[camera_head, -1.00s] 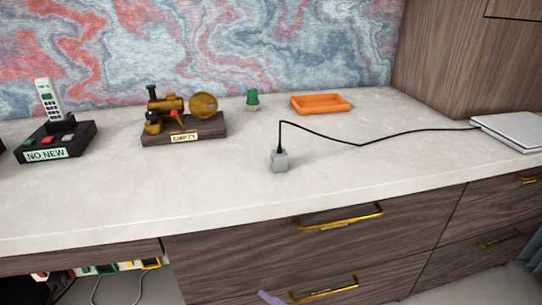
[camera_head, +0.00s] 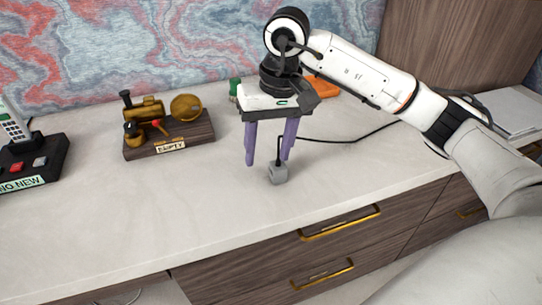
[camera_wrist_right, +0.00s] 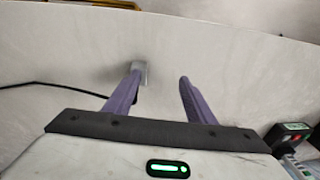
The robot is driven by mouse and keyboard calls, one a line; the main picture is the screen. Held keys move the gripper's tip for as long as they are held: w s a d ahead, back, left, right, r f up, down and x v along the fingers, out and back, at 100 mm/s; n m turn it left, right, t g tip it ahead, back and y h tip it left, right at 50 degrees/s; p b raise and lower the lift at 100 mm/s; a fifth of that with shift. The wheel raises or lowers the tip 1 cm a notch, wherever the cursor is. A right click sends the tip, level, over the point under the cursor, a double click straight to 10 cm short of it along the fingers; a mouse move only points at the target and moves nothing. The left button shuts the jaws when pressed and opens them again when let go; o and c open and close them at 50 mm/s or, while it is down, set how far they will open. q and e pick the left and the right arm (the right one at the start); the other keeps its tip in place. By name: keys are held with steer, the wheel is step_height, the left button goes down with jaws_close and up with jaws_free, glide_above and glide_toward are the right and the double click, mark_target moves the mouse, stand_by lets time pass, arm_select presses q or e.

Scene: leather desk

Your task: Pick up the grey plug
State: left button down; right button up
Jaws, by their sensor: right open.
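The grey plug (camera_head: 278,174) stands on the pale desk top near its front edge, with a black cable rising from its top. My right gripper (camera_head: 268,161) hangs above the desk, open and empty, its purple fingers pointing down. In the head view one finger is close by the plug and the other is to its left. In the right wrist view the plug (camera_wrist_right: 143,72) shows just past the tip of the left-hand finger, partly hidden by it, not centred between the fingers (camera_wrist_right: 160,76). I cannot tell whether they touch. My left gripper is not in view.
The cable (camera_head: 350,138) runs right to a flat light device (camera_head: 515,118). A brass model marked EMPTY (camera_head: 168,132) stands left, and a phone base (camera_head: 35,160) further left. A green item (camera_head: 233,88) and an orange tray (camera_head: 322,88) are behind my gripper. The front desk top is clear.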

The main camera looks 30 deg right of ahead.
mark_target(278, 164)
steer(key=d, duration=0.1)
steer(key=d+h, duration=0.1)
steer(key=w+d+r, duration=0.1)
steer(key=shift+d, duration=0.2)
step_height(278, 164, down, 4)
steer(key=shift+w+r, duration=0.1)
steer(key=shift+r, duration=0.15)
steer(key=shift+d+f, duration=0.1)
steer(key=shift+f, duration=0.5)
steer(key=shift+w+d+f, duration=0.1)
steer(key=shift+w+f, duration=0.1)
steer(key=shift+f, duration=0.95)
steer(key=shift+w+d+f, duration=0.1)
steer(key=shift+w+f, duration=0.1)
steer(key=shift+f, duration=0.9)
steer(key=c, duration=1.3)
steer(key=shift+o, duration=0.2)
steer(key=shift+r, duration=0.2)
step_height(278, 164, up, 10)
steer(key=shift+f, duration=0.15)
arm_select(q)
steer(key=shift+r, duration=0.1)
